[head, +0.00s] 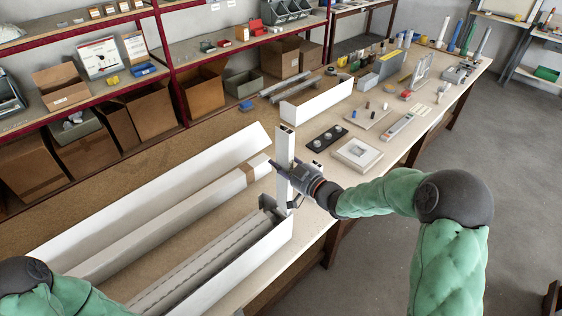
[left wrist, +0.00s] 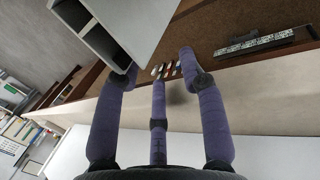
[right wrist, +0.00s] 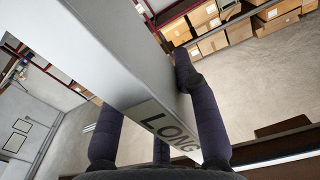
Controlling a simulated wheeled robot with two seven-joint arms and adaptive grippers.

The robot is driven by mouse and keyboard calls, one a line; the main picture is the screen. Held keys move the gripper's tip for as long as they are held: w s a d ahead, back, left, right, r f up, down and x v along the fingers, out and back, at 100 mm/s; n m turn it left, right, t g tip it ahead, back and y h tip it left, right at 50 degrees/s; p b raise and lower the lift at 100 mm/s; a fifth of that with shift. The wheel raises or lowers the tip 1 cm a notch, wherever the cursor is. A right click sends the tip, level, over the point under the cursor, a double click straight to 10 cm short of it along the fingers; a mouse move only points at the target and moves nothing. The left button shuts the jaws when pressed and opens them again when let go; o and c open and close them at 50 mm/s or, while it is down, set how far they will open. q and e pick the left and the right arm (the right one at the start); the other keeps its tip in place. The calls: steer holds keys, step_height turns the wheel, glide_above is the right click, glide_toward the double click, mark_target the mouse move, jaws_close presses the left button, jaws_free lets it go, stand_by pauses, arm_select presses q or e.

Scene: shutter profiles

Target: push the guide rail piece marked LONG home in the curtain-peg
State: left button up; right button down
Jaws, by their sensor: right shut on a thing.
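The guide rail piece (head: 284,165) is a white, hollow profile standing upright at the far end of the long white shutter box (head: 265,245). In the right wrist view its LONG label (right wrist: 170,125) faces the camera. My right gripper (head: 296,178) is shut around this rail piece. A dark end fitting (head: 267,206) sits at the box end close to the rail's foot; I cannot tell the curtain-peg or whether the rail touches it. My left gripper (left wrist: 158,70) has its fingers spread apart, with a grey-white hollow profile (left wrist: 120,35) beside its left finger.
Grey slats (head: 190,280) lie along the shutter box. A long white profile with a brown band (head: 180,222) and another white profile (head: 140,195) lie behind it. A square white block (head: 357,154) and a black tray (head: 327,138) stand right of the rail. Shelves (head: 120,80) line the back.

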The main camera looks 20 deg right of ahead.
steer(key=shift+f+b, duration=0.95)
steer(key=shift+f, duration=0.05)
steer(key=c, duration=0.9)
jaws_free()
steer(key=shift+o, duration=0.2)
steer(key=shift+s, duration=0.1)
steer(key=v, duration=0.8)
